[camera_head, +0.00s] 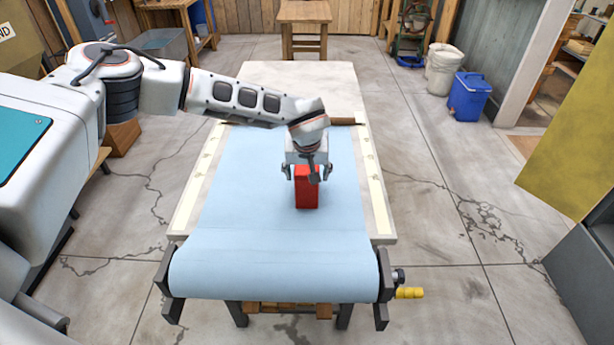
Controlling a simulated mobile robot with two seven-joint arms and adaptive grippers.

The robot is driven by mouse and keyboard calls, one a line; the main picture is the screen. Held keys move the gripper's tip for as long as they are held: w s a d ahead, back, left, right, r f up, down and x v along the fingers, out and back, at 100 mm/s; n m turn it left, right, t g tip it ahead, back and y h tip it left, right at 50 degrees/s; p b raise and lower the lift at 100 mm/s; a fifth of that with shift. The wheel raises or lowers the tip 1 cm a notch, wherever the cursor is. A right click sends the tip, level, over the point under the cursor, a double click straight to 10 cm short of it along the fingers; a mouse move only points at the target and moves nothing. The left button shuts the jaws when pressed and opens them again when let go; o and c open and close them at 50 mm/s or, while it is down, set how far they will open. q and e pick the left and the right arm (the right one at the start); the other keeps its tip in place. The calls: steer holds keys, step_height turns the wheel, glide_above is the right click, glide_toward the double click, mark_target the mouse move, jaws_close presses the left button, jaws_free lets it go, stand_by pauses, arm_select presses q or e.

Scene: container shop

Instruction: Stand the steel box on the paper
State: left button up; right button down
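The only box on the table is a small red upright box (306,196); its colour does not show whether it is steel. It appears to stand on the pale blue paper (250,215), which covers the middle of the table and runs over a roller at the near end. My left gripper (307,176) points down over the box's top. Its two fingers are spread to the box's left and right, with small gaps visible. A grey gripper part hides some of the box's upper face. My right gripper is not in view.
A dark rod (343,121) lies across the table behind the paper, partly hidden by my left arm. The pale tabletop (300,80) beyond it is clear. The paper around the box is bare.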

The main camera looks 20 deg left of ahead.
arm_select(q)
steer(key=v, duration=1)
steer(key=shift+s+r, duration=0.15)
